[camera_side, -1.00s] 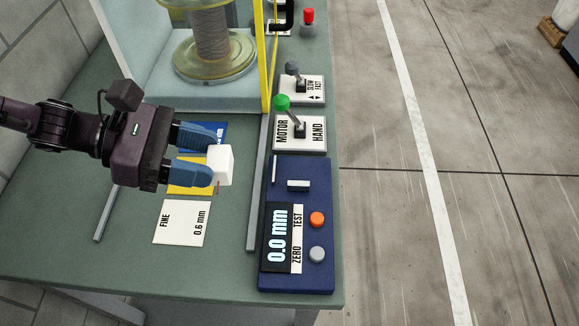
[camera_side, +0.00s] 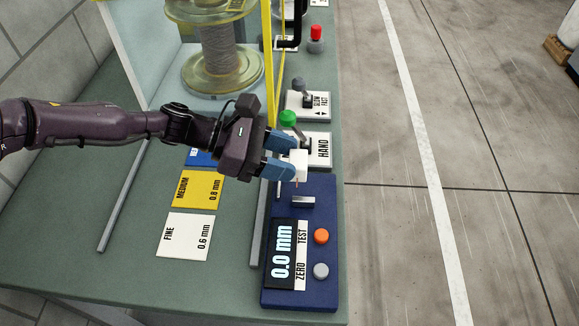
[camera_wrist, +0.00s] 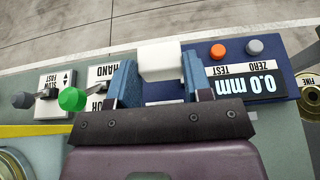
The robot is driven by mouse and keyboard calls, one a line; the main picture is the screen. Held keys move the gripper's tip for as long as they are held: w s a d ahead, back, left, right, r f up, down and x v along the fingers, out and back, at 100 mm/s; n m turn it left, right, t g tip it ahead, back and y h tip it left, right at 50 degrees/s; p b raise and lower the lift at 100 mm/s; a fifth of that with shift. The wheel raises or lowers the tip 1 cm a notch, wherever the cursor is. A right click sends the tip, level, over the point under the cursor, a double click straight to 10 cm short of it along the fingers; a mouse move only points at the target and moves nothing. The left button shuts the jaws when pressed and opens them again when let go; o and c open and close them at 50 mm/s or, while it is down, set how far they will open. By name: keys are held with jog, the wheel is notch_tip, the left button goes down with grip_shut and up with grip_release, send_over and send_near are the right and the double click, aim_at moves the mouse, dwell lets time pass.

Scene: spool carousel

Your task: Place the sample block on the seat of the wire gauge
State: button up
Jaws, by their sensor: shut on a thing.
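My gripper (camera_side: 290,157) is shut on the white sample block (camera_side: 299,165), with a blue finger on each side of it. A short copper-coloured wire end shows below the block. In the wrist view the block (camera_wrist: 161,60) sits between the fingertips of my gripper (camera_wrist: 158,74). The wire gauge (camera_side: 330,200) is a dark blue unit with a display reading 0.0 mm. Its small metal seat (camera_side: 303,201) shows just below the block in the side view. The block appears held above the gauge's far end, apart from the seat.
The orange TEST button (camera_side: 321,236) and grey ZERO button (camera_side: 321,271) are on the gauge. The green-knobbed motor lever (camera_side: 288,118) stands close behind my gripper. Yellow MEDIUM (camera_side: 198,189) and white FINE (camera_side: 185,236) cards lie left. A spool (camera_side: 222,70) stands behind a yellow frame.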

aim_at(290, 189)
jog(key=shift+w+d+f, duration=0.45)
jog(key=shift+w+f, duration=0.05)
jog(key=shift+f, duration=0.3)
jog(key=shift+w+d+f, duration=0.1)
jog(key=shift+f, duration=1.5)
jog(key=shift+f, duration=0.7)
jog(key=o, duration=0.9)
jog(key=shift+f, duration=0.15)
jog(key=shift+o, duration=0.4)
jog(key=shift+f, duration=0.1)
jog(key=shift+s, duration=0.25)
jog(key=shift+r, duration=0.45)
jog(key=r+v, duration=0.1)
jog(key=v, duration=1.1)
jog(key=shift+w, duration=0.25)
